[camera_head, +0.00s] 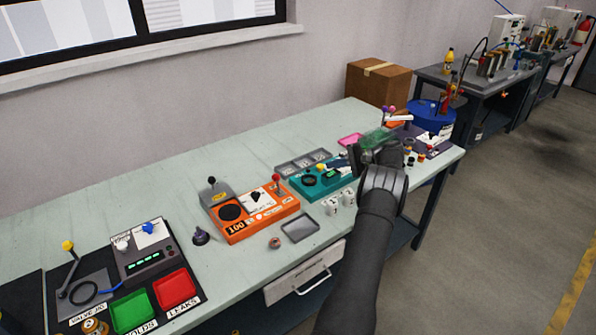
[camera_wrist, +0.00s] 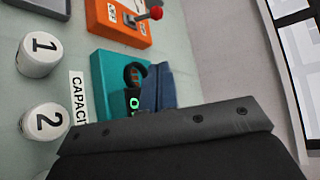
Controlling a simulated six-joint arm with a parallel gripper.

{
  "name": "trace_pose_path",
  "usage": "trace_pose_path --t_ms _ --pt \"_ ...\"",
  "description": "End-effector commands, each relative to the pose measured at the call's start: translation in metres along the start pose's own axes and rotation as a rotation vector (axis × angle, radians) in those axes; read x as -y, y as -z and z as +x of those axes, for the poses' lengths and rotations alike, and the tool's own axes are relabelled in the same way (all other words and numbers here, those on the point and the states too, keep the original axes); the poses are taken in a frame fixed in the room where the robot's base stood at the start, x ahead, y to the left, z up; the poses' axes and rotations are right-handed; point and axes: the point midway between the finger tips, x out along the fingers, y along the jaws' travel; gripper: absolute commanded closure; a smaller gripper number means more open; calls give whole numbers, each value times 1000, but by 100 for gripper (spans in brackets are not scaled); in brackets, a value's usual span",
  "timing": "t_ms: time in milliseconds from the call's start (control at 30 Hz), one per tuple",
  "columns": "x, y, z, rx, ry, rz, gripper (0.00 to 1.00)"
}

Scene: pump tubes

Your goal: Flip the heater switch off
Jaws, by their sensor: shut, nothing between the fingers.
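No label that I can read marks the heater switch. An orange box (camera_head: 250,214) marked 100 has a black dial and a red-knobbed lever (camera_head: 276,179); the lever also shows at the top of the wrist view (camera_wrist: 155,13). Right of it is a teal box (camera_head: 306,190) with a round dark part and a green display, partly hidden by my gripper in the wrist view (camera_wrist: 105,75). My gripper (camera_wrist: 157,88) is shut and empty, its dark blue-grey fingers over the teal box. In the head view it is at the teal box's right end.
Two white cylinders numbered 1 (camera_wrist: 38,55) and 2 (camera_wrist: 43,120) stand in front of the teal box. A grey tray (camera_head: 300,229) lies before the orange box. A green bin (camera_head: 132,311) and red bin (camera_head: 175,289) are at left. The bench's back left is clear.

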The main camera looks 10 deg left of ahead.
Motion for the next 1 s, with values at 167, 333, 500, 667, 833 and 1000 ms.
trace_pose_path --t_ms 167,333,500,667,833,1000 --pt "1 -1 27 3 -1 0 100" --pt "0 -1 64 3 -2 0 100" --pt "0 -1 102 3 -2 0 100" --pt "0 -1 137 4 -2 0 100" --pt "0 -1 168 2 -2 -1 100" --pt "0 0 189 1 -1 -1 100"
